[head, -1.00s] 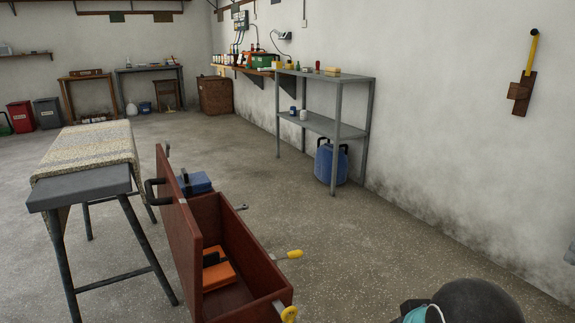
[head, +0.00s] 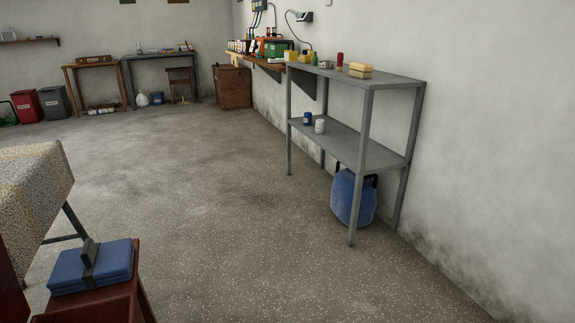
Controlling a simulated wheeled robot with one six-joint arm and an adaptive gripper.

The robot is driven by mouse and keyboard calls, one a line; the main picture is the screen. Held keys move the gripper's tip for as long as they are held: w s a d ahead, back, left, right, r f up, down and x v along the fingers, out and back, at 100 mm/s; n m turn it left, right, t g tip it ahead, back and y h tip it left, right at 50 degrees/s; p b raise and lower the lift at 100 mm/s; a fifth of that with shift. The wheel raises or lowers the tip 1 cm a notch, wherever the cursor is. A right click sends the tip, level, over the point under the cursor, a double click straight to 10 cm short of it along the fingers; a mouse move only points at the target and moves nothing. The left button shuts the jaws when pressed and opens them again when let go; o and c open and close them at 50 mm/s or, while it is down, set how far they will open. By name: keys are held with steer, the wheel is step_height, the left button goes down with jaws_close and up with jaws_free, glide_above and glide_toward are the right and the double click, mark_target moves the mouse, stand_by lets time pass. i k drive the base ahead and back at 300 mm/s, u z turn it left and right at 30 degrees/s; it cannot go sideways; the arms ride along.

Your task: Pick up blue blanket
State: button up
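A flat, blue, folded-looking bundle (head: 112,266), which looks like the blue blanket, lies at the lower left of the head view. My gripper is not in view.
A table with a speckled cloth (head: 35,195) stands left of the box. A grey metal shelf (head: 350,140) stands by the right wall, with a blue canister (head: 352,198) beneath. A wall bench (head: 265,63) and small tables (head: 160,56) are farther back. The middle floor is clear.

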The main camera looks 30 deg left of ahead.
mark_target(91, 266)
steer(key=u, duration=0.4)
steer(key=i, duration=1.15)
steer(key=u, duration=1.75)
steer(key=i, duration=0.8)
steer(key=u, duration=0.75)
